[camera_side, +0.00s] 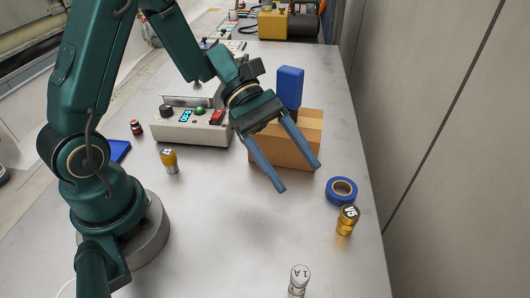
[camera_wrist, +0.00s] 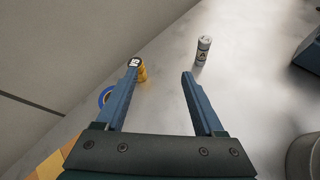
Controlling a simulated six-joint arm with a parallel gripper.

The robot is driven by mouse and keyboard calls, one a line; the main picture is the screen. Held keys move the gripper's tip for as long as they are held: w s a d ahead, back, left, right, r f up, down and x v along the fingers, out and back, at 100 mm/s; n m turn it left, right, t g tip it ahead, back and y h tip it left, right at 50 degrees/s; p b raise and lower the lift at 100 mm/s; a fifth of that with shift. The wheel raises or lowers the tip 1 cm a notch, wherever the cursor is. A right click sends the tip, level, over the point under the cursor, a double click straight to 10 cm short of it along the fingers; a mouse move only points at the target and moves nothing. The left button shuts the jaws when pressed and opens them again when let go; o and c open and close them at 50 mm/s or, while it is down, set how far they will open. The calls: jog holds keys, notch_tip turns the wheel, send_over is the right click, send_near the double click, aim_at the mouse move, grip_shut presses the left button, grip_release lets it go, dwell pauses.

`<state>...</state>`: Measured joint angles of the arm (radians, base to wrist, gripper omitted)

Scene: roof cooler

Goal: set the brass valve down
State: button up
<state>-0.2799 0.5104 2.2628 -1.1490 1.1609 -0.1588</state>
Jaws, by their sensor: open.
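The brass valve (camera_side: 346,222), a gold cylinder with a black cap marked in white, stands upright on the grey bench near its right edge, just in front of a roll of blue tape. My gripper (camera_side: 300,179) is open and empty, held above the bench to the left of the valve and apart from it. In the wrist view the valve (camera_wrist: 142,74) shows beyond the left fingertip of my gripper (camera_wrist: 160,72), partly hidden by that finger.
The blue tape (camera_side: 341,190) lies by a cardboard box (camera_side: 262,150) with a blue block (camera_side: 290,87). A white labelled cylinder (camera_side: 298,283) stands at the front. An amber, white-capped cylinder (camera_side: 170,163) stands before a control box (camera_side: 190,131). The bench centre is clear.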

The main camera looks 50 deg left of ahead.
jog(key=s+a+r+m+t+y, duration=0.5)
jog(key=s+a+m+y, duration=0.4)
jog(key=m+y, duration=0.3)
jog(key=shift+s+r+m, duration=0.55)
jog(key=shift+r+m, duration=0.1)
jog(key=shift+m, duration=1.25)
